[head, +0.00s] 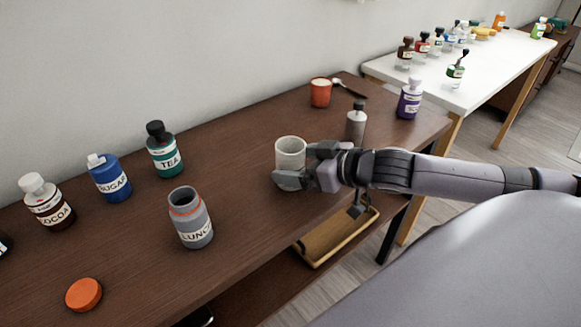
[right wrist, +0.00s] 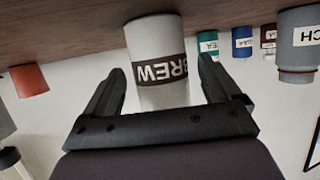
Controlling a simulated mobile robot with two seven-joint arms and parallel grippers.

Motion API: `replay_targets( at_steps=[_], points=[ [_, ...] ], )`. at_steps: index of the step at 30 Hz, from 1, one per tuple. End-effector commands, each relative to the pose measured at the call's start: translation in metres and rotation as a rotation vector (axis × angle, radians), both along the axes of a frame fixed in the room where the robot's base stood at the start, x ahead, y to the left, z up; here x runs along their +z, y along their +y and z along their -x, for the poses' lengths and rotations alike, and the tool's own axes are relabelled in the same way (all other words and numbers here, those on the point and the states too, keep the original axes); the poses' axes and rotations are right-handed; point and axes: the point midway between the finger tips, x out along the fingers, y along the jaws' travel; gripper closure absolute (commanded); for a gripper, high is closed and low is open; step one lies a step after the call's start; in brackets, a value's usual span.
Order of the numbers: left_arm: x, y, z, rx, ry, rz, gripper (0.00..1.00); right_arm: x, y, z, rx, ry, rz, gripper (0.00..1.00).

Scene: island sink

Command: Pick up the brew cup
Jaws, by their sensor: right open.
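The brew cup (head: 290,152) is a pale grey-white cup standing upright on the dark wooden table, near its middle in the head view. In the right wrist view, which is upside down, the brew cup (right wrist: 152,42) shows a dark band with the letters BREW. My right gripper (head: 292,177) reaches it from the right, low down by its side. In the right wrist view the right gripper (right wrist: 160,85) is open, with one finger on each side of the cup and visible gaps between. My left gripper is not in view.
An orange-red cup (head: 320,93) and a grey bottle (head: 356,121) stand behind. The lunch jar (head: 191,220) stands open to the left, near an orange lid (head: 84,294). Tea (head: 164,152), sugar (head: 109,180) and cocoa (head: 48,203) bottles line the left. A wooden tray (head: 318,246) sits lower down.

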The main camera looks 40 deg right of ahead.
Motion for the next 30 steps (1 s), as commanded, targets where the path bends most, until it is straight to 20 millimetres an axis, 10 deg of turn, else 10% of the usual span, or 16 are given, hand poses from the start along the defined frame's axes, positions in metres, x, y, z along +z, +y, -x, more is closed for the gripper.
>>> replay_targets(
  at_steps=[17,23,30],
  points=[
    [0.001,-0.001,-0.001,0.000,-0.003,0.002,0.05,-0.008,0.007,-0.016,0.001,0.002,-0.001,0.10],
    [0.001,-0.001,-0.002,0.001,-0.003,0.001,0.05,-0.008,0.007,-0.016,0.001,0.002,-0.001,0.65],
    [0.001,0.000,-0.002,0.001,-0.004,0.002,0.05,-0.007,0.007,-0.016,0.001,0.000,-0.002,0.69]
  ],
)
